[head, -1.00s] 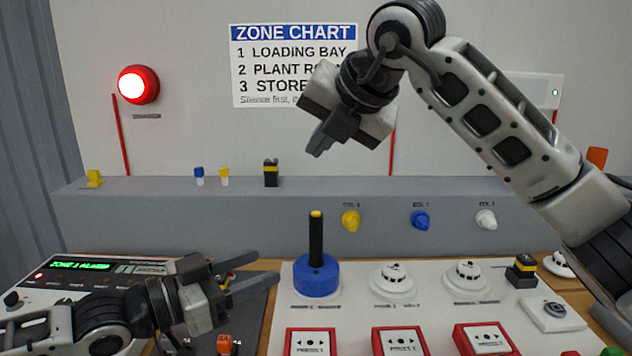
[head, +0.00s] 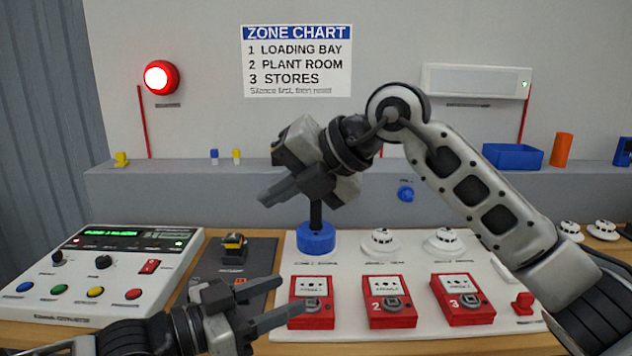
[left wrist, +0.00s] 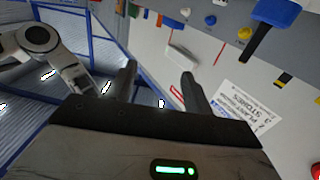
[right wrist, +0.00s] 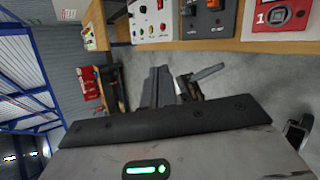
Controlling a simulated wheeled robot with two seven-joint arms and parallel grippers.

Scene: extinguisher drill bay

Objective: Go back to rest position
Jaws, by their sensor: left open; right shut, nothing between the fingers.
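My left gripper (head: 290,299) is open and empty, low in the head view, in front of the red call point (head: 311,287) at the left of the row. Its two fingers stand apart in the left wrist view (left wrist: 158,80). My right gripper (head: 264,199) is shut and empty. It is raised, with its fingers pointing left, and hides part of the black handle on the blue base (head: 316,240). In the right wrist view its fingers show above the wrist housing, with grey floor behind.
The white panel (head: 110,262) with coloured buttons stands at the left of the bench. White detectors (head: 381,241) and call points sit on the white board (head: 350,335). A grey ledge (head: 130,190) runs behind. A red lamp (head: 161,77) glows on the wall.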

